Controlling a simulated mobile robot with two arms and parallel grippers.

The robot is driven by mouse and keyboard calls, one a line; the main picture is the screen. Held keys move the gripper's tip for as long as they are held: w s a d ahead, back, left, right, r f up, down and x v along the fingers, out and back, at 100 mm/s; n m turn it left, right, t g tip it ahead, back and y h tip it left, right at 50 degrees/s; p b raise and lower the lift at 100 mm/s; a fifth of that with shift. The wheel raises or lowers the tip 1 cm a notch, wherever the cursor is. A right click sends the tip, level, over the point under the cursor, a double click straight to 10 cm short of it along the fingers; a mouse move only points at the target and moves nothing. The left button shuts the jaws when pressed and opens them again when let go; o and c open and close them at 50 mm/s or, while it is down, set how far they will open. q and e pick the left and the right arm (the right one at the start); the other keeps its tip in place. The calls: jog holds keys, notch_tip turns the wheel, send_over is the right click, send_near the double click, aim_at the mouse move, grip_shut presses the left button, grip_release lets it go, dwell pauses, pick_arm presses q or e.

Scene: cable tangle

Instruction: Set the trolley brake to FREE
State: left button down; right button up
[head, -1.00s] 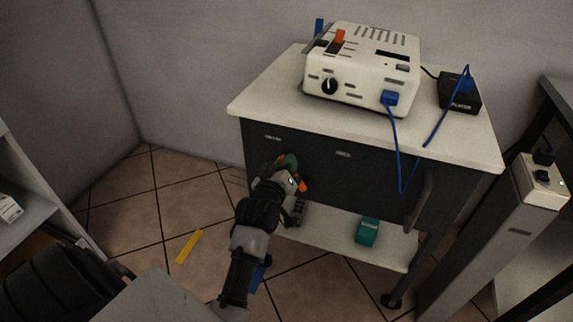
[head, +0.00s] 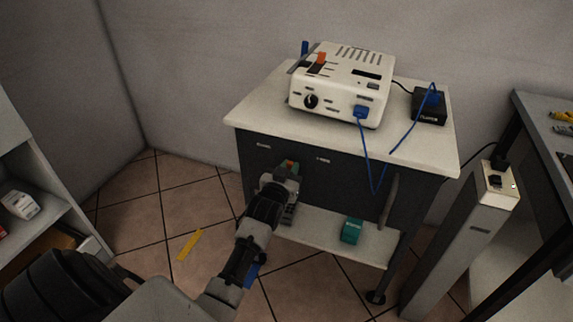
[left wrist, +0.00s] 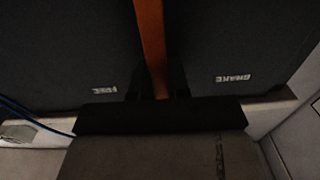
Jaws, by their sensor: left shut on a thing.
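The trolley (head: 440,152) has a pale top and a dark front panel with two small white labels. An orange lever (left wrist: 152,45) stands between the labels in the left wrist view. That view is turned over: the label reading like FREE (left wrist: 104,89) is left of the lever and BRAKE (left wrist: 233,78) is right. In the head view these labels are small and unreadable. My left gripper (left wrist: 155,88) is shut on the lever, one dark finger on each side. In the head view the left gripper (head: 287,177) is at the panel and hides most of the lever. My right gripper is out of view.
A white device (head: 341,82) with a blue cable stands on the trolley top. The cable hangs before the panel. A teal box (head: 352,230) lies on the lower shelf. A grey post (head: 460,240) stands to the right. Shelves (head: 30,185) are at the left.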

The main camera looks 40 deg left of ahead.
aim_at(308, 170)
pick_arm(q)
jog(key=d+m, duration=0.1)
jog(key=d+m+p, duration=0.1)
jog(key=m, duration=0.1)
jog(key=shift+w+d+f, duration=0.15)
jog(key=shift+w, duration=0.15)
jog(key=shift+d+f+m+p, duration=0.1)
jog(key=shift+d+m+p, duration=0.15)
jog(key=shift+m, duration=0.35)
jog(key=shift+w+d+f+m, duration=0.2)
jog(key=shift+d+m, duration=0.1)
jog(key=shift+m, duration=0.3)
jog(key=shift+d+f+m, duration=0.25)
jog(key=shift+d+m, duration=0.05)
jog(key=shift+m, duration=0.3)
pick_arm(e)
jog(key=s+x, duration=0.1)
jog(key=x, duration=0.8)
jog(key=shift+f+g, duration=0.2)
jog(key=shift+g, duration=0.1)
pick_arm(q)
jog(key=c, duration=1.1)
grip_release()
